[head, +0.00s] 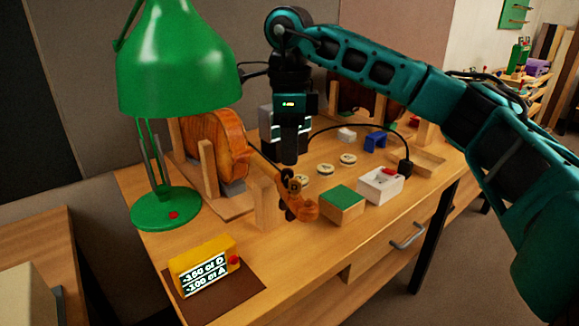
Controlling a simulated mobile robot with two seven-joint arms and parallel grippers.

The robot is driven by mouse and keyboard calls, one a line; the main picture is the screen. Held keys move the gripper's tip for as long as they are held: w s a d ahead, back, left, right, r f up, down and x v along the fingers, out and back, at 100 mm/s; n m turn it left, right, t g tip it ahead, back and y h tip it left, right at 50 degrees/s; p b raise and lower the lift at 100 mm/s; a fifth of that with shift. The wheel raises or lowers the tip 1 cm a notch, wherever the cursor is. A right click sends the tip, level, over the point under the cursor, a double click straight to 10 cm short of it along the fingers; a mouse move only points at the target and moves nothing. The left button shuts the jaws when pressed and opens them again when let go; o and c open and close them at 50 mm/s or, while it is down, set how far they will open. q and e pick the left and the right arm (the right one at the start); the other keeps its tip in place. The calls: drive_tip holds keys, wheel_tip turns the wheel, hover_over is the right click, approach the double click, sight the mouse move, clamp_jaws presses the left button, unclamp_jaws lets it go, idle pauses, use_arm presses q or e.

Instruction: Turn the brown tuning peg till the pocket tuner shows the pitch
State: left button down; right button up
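A violin (216,145) rests on a wooden cradle, its neck reaching right and its scroll (304,209) over the bench. Small dark tuning pegs (293,186) sit at the pegbox; which is the brown one is too small to tell. The yellow pocket tuner (203,262) stands on a brown mat at the front left, its lit screen showing two lines that seem to read -160 of D and -100 of A. My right gripper (289,158) points down just above and behind the pegbox. Its fingers overlap in this view, so their gap is hidden. My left gripper is out of view.
A green lamp (178,65) stands at the left. Right of the scroll are a green-topped wooden block (342,203), a white box (380,185) with a red part, several round tins (325,169) and a blue piece (376,141). The bench front is clear right of the tuner.

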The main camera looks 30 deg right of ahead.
sight(290, 169)
drive_tip(key=shift+f, duration=1.7)
clamp_jaws()
